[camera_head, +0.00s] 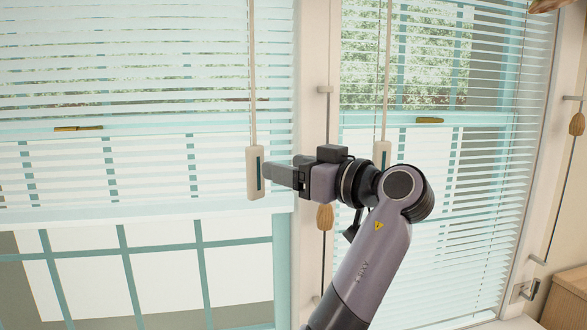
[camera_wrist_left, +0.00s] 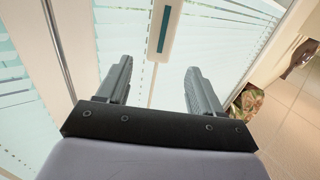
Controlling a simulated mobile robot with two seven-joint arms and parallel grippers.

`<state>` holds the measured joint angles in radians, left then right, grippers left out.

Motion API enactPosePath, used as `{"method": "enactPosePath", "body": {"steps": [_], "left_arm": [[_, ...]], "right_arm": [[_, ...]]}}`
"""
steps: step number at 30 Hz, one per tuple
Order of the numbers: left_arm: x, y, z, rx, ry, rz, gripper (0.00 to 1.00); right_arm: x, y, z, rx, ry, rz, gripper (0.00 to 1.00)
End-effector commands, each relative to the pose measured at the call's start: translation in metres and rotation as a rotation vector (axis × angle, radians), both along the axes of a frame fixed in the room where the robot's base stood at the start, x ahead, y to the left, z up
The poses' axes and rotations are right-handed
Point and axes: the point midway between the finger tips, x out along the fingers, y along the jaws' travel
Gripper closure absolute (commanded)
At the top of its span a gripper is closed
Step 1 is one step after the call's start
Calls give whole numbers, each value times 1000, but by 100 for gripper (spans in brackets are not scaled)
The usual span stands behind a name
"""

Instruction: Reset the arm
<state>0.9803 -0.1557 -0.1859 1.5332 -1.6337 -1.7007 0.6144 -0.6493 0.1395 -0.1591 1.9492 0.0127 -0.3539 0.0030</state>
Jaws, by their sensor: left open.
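My left gripper (camera_head: 268,174) is raised in front of the window, its fingers pointing left in the head view. In the left wrist view its two fingers (camera_wrist_left: 158,66) stand apart with nothing held between them. A white blind control (camera_head: 255,188) with a teal strip hangs on cords right at the fingertips. It also shows in the left wrist view (camera_wrist_left: 172,42), where its lower end appears between and just past the fingertips. I cannot tell if they touch. My right gripper is not in view.
The left blind (camera_head: 150,150) is partly raised; the right blind (camera_head: 460,205) hangs lower. A second white control (camera_head: 381,155) hangs behind my wrist. Wooden tassels hang at the window post (camera_head: 325,217) and at the far right (camera_head: 577,124). A wooden cabinet (camera_head: 568,300) stands bottom right.

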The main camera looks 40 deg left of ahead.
Motion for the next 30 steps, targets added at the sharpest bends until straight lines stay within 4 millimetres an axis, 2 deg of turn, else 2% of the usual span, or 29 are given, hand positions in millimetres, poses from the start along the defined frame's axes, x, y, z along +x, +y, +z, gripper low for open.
{"method": "enactPosePath", "body": {"steps": [12, 14, 16, 20, 23, 26, 30], "left_arm": [[0, 0, -1, 0, 1, -1, 34], [1, 1, -5, -5, 11, -7, 34], [4, 3, -19, -20, 39, -26, 34], [10, 9, -68, -77, 146, -106, 34], [11, 13, -119, -137, 254, -194, 34], [7, 15, -169, -198, 358, -286, 34], [-9, 13, -237, -283, 502, -420, 34]], "right_arm": [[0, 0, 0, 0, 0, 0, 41], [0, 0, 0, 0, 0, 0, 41], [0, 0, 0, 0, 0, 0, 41], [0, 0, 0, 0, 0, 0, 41], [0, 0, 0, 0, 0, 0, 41], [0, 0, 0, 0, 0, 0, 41], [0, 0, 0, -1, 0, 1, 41]]}}
